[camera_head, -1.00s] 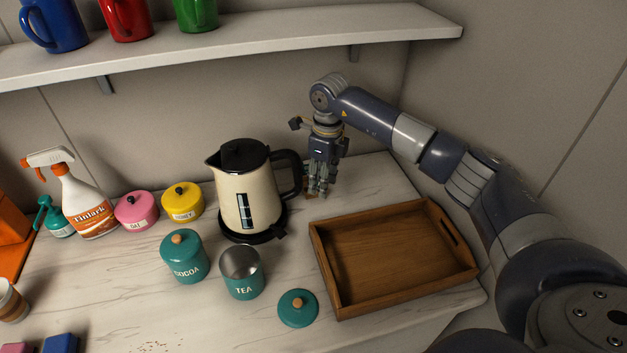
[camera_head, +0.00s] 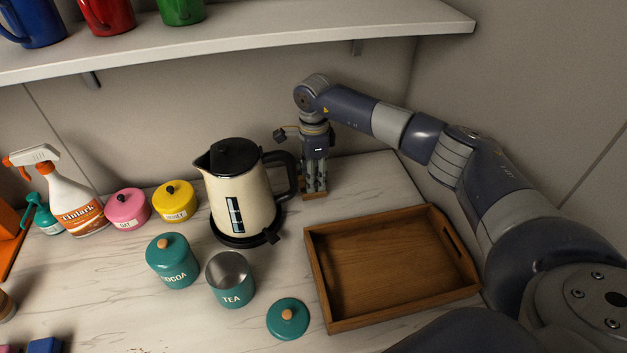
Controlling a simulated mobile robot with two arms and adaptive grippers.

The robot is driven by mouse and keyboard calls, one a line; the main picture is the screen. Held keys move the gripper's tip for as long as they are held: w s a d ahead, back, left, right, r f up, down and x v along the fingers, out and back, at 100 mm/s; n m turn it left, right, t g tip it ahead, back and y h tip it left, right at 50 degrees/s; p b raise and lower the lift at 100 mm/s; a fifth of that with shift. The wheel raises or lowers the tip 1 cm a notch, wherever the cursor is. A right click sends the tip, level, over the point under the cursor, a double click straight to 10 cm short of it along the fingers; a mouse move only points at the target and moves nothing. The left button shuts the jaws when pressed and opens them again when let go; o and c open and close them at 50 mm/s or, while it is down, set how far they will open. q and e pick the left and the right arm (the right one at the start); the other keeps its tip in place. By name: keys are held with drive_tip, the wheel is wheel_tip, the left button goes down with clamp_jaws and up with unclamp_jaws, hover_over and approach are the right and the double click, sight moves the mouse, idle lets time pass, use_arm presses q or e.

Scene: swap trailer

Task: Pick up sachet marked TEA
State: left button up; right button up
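My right gripper (camera_head: 315,186) points straight down behind and to the right of the kettle. Its fingers are over a small brown wooden holder (camera_head: 315,197) on the counter by the back wall. The fingers hide most of the holder, and I cannot tell whether they are open or shut on something. No sachet marked TEA can be made out. An open teal canister marked TEA (camera_head: 233,291) stands in front of the kettle, and its teal lid (camera_head: 288,318) lies to its right. My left gripper is out of view.
A cream kettle (camera_head: 238,190) stands close left of my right gripper. An empty-looking wooden tray (camera_head: 318,274) lies in front, under my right forearm's side. A shelf with mugs (camera_head: 240,38) overhangs the back. A closed COCOA canister (camera_head: 172,262) and a spray bottle (camera_head: 72,200) are left.

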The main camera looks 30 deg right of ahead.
drive_tip(key=shift+f, duration=0.8)
drive_tip(key=shift+a, duration=0.1)
drive_tip(key=shift+f, duration=0.1)
clamp_jaws()
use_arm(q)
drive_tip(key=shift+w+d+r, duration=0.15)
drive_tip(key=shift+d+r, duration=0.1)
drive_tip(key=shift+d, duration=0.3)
